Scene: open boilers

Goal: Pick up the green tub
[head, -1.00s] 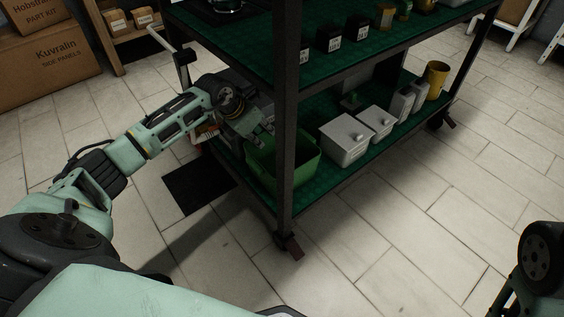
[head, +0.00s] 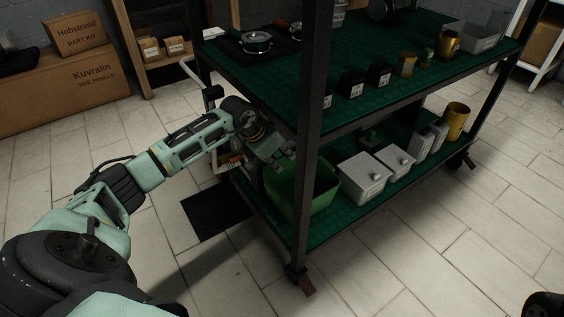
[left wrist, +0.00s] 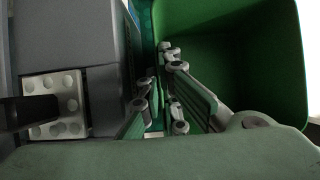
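The green tub (head: 318,192) stands on the lower shelf of the cart, partly behind the near corner post. It is open at the top and looks empty where its inside shows. My left gripper (head: 284,158) is at the tub's left rim in the head view. In the left wrist view the tub (left wrist: 245,60) fills the upper right. The left gripper's fingers (left wrist: 158,85) are close together, one on each side of the tub wall, and look shut on it; the contact itself is partly hidden.
The dark post (head: 310,130) and upper shelf (head: 270,84) closely bound the tub.

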